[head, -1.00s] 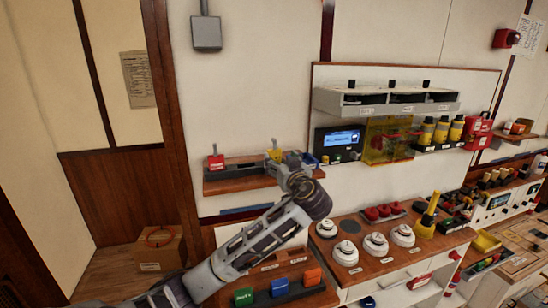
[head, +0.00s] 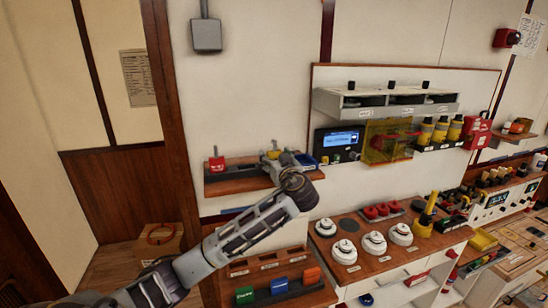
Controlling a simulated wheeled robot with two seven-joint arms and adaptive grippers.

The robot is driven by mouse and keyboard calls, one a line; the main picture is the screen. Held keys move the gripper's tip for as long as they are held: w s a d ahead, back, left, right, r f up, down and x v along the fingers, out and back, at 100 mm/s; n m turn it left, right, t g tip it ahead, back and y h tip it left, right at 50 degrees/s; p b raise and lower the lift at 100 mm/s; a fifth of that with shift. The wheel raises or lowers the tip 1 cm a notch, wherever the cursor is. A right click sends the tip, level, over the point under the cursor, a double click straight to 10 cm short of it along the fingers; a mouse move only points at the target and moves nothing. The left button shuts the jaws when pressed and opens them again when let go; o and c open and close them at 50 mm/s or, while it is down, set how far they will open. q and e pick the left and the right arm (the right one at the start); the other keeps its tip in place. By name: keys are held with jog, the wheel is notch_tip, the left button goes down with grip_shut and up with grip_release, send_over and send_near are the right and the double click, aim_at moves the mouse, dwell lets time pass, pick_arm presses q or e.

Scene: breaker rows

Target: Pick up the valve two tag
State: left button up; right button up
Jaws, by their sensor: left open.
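A small wall shelf (head: 232,186) carries a red tag (head: 216,163) at its left end, a yellow piece (head: 273,154) near its middle and blue pieces (head: 305,160) at its right. Any writing on them is too small to read, so I cannot tell which is the valve two tag. My left gripper (head: 278,163) is at the right part of the shelf, close to the yellow piece, and is open. It partly hides the shelf there; I cannot tell whether it touches anything. My right gripper is not in view.
Below, a rack (head: 305,290) holds green, blue and orange blocks, with white round detectors (head: 374,243) on the wooden counter to the right. A screen panel (head: 340,143) and a yellow clear cover (head: 388,142) are right of the shelf. The wall left of it is clear.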

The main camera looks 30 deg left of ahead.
pick_arm(q)
jog(key=shift+w+a, duration=0.25)
jog(key=shift+w, duration=0.05)
jog(key=c, duration=1.1)
